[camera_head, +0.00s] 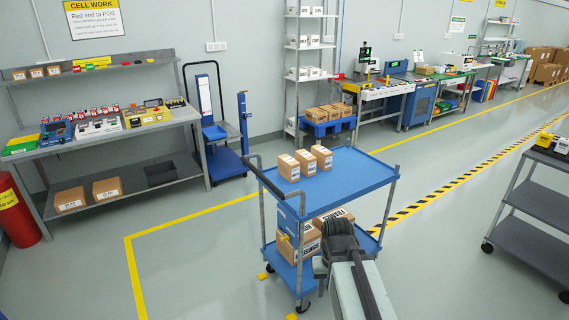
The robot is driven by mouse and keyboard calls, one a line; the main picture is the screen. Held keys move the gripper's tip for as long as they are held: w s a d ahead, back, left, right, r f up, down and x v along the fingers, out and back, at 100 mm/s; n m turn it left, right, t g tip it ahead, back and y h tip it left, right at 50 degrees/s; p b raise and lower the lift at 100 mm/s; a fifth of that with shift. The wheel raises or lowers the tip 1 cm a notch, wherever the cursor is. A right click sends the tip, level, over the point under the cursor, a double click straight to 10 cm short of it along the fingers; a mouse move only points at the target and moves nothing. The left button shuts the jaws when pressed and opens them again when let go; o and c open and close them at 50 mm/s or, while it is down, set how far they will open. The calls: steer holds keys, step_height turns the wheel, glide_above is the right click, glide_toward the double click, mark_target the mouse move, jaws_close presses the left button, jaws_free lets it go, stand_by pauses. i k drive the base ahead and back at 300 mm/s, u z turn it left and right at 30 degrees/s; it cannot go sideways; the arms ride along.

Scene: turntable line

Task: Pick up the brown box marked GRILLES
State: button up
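A blue cart (345,178) stands in front of me with brown boxes on two levels. On its lower shelf, a brown box (305,246) with dark print stands at the left. Another brown box (330,216) lies behind my gripper, partly hidden, with bold dark lettering on its label. I cannot read which box says GRILLES. Several small brown boxes (288,168) with white labels stand on the cart's top shelf. My gripper (338,232) is dark and appears in front of the cart's lower part. Its fingers are not clear, so I cannot tell whether it is open.
A grey workbench (140,128) with parts stands at the left, with a red bin (18,212) beside it. A blue lift trolley (226,158) stands behind the cart. A grey cart (535,205) stands at the right. The floor between the carts is clear.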

mark_target(288, 168)
steer(key=u, duration=0.4)
steer(key=i, duration=1.15)
steer(key=u, duration=0.65)
steer(key=k, duration=0.9)
steer(key=u, duration=0.1)
steer(key=i, duration=1.45)
steer(key=z, duration=0.05)
